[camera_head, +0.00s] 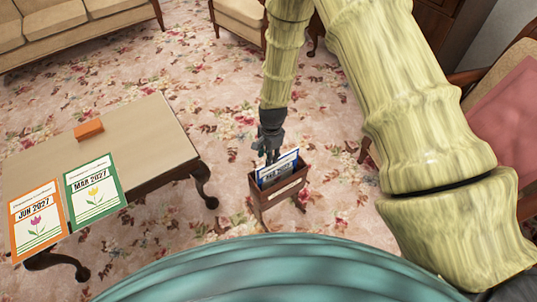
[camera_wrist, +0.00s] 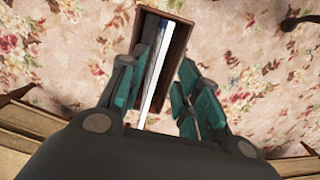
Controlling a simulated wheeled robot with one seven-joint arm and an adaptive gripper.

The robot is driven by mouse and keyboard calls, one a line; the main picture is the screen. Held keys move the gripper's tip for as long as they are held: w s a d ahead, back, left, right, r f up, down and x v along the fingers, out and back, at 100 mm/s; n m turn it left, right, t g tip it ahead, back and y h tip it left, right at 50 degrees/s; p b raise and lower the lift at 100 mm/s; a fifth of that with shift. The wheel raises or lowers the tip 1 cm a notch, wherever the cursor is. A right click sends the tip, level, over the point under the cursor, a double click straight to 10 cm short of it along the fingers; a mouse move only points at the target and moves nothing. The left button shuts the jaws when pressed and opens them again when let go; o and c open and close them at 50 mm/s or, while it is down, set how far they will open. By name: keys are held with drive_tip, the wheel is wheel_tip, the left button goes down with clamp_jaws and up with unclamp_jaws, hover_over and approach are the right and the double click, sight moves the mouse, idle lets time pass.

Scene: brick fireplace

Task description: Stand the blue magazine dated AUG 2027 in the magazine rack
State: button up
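The brown wooden magazine rack (camera_head: 283,196) stands on the carpet at the centre of the head view. It also shows in the wrist view (camera_wrist: 180,38), seen from above. A blue-bordered white magazine (camera_head: 277,170) stands upright but slightly tilted inside the rack, its top sticking out; its date is too small to read surely. In the wrist view its white edge (camera_wrist: 160,75) runs between my fingers. My gripper (camera_head: 270,154) is just above the rack. Its fingers are apart in the wrist view (camera_wrist: 165,65), with gaps visible beside the magazine.
A low table (camera_head: 130,125) stands at left with an orange-bordered JUN 2027 magazine (camera_head: 38,222), a green-bordered MAR 2027 magazine (camera_head: 95,192) and a small orange block (camera_head: 89,130). A sofa (camera_head: 70,30) is at the back left. A pink-covered armchair (camera_head: 505,110) is at right. Carpet around the rack is clear.

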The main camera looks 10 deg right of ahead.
drive_tip(key=shift+r, duration=0.1)
wheel_tip(320, 180, up, 12)
drive_tip(key=shift+d, duration=0.4)
idle(1.1)
